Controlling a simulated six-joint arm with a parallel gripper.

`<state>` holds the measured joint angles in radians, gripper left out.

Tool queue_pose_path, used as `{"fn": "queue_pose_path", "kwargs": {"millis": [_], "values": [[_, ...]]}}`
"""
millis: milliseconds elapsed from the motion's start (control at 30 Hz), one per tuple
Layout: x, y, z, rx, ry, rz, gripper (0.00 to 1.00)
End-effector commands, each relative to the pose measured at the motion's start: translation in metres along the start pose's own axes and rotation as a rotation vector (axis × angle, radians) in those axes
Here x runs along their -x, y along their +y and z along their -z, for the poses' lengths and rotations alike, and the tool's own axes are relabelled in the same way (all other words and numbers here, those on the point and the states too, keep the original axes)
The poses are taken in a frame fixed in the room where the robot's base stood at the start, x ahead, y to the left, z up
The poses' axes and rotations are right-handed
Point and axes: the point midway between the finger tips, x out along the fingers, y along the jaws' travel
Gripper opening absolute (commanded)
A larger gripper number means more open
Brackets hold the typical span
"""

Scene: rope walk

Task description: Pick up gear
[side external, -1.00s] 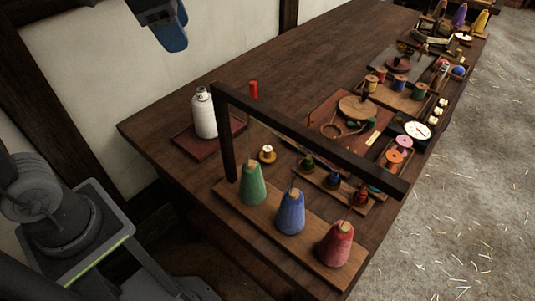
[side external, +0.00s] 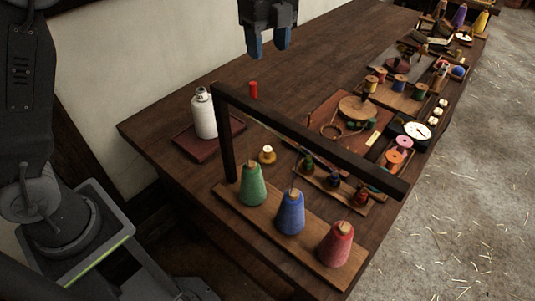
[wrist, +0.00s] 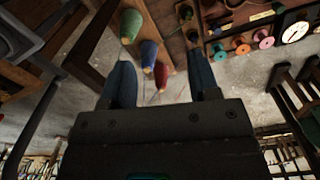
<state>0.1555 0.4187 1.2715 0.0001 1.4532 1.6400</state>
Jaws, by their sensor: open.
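My gripper (side external: 268,42) hangs open and empty above the back of the dark wooden table (side external: 300,62), with its two blue fingers pointing down. In the wrist view my gripper (wrist: 161,82) shows its fingers apart with nothing between them that it holds. I cannot make out a toothed gear for certain in either view. A small brass-coloured round piece with a pale top (side external: 267,155) stands on the table near the rack, too small to identify. A round wooden disc (side external: 357,108) lies on a board farther right.
A dark rack bar (side external: 310,135) spans above green (side external: 252,186), blue (side external: 291,214) and red (side external: 335,246) thread cones. A white bottle (side external: 204,117) stands on a dark red tray (side external: 185,146), near a red cylinder (side external: 253,91). Spools and a dial crowd the right side. The table's back is clear.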

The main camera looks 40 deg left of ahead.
Motion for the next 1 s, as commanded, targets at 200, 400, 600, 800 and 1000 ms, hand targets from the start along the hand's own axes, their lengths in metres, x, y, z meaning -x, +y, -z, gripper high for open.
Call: {"fn": "queue_pose_path", "kwargs": {"millis": [200, 400, 600, 800, 1000], "values": [[-0.059, 0.001, 0.0, 0.003, 0.001, -0.007, 0.56], [-0.125, 0.002, 0.0, 0.005, 0.001, -0.006, 0.56], [-0.173, 0.001, 0.0, 0.005, 0.0, -0.002, 0.56], [-0.206, 0.001, -0.001, 0.005, 0.0, -0.003, 0.56], [-0.242, 0.0, -0.001, 0.005, 0.0, -0.002, 0.56]]}}
